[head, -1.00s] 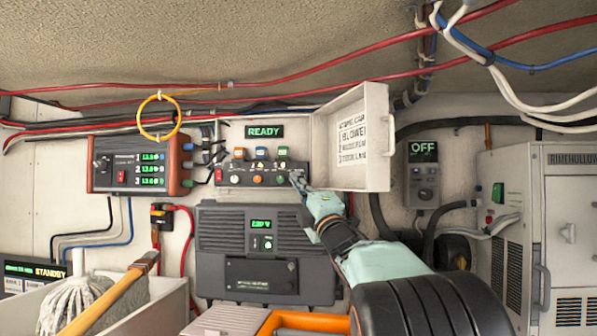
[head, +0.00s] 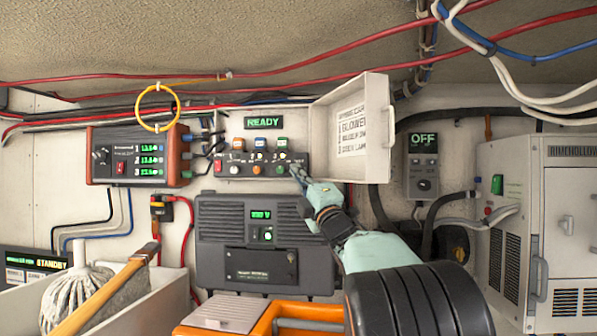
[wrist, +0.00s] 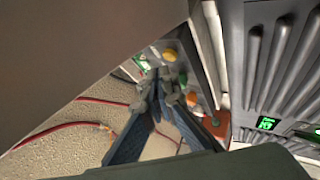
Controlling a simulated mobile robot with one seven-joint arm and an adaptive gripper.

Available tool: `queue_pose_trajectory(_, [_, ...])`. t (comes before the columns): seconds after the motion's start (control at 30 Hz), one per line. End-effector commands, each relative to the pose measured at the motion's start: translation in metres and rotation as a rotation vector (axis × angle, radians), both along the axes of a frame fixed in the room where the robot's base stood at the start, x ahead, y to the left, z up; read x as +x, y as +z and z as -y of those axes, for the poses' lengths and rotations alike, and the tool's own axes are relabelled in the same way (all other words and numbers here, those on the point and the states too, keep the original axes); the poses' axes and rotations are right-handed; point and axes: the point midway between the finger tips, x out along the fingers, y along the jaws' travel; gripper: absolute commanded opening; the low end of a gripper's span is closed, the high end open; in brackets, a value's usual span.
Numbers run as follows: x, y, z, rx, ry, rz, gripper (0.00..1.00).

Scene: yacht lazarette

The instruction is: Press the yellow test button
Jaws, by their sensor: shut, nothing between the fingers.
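The dark control panel (head: 247,181) is on the back wall under a green READY display (head: 264,123). It carries a row of small round buttons below orange, blue and green labelled parts. In the wrist view a yellow round button (wrist: 168,55) shows just beyond my fingertips, with green and orange ones beside it. In the head view I cannot tell for sure which button is yellow; an amber one (head: 257,170) sits mid-row. My gripper (head: 298,172) is shut and empty at the panel's right end, hiding that part; contact is unclear. Its fingers also show in the wrist view (wrist: 166,92).
An open white lid (head: 375,150) with printed text hangs just above and right of my gripper. A grey ribbed unit (head: 215,235) is below. A brown-ended meter box (head: 135,155) is left, an OFF switch box (head: 423,165) right. Cables run overhead.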

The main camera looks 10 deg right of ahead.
Motion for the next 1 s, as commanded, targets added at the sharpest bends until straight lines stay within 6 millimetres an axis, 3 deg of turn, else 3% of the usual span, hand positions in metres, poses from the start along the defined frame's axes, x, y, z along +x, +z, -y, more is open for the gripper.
queue_pose_trajectory(1.0, [0.0083, -0.0002, 0.0024, 0.000, 0.000, 0.000, 0.00])
